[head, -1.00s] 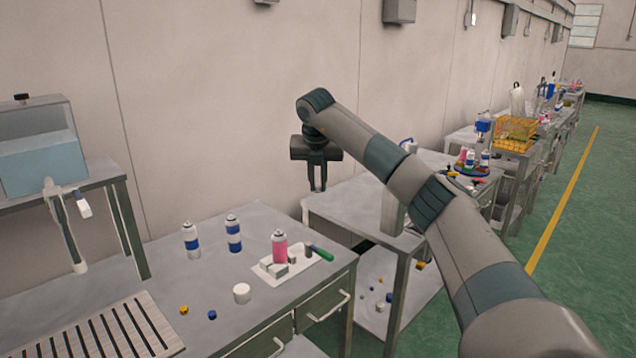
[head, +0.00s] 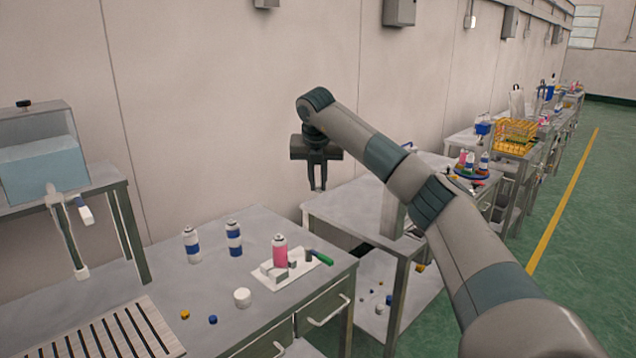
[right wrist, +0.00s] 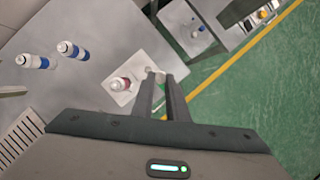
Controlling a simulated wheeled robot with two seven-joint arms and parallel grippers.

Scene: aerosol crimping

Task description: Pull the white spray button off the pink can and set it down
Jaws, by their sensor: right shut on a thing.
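The pink can (head: 280,256) stands upright on a white tray at the right side of the near table. Its top looks grey, with no white button visible on it. It also shows in the right wrist view (right wrist: 121,84), left of my fingers. My right gripper (head: 318,187) is up in the air behind and to the right of the can, clear of it, fingers pointing down. It is shut on a small pale thing, apparently the white spray button (right wrist: 151,70), mostly hidden between the fingertips. My left gripper is not in view.
Two blue-and-white cans (head: 192,245) stand at the back. A white round cap (head: 242,297) and small yellow and blue pieces lie in front. A slatted rack (head: 110,335) is at left.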

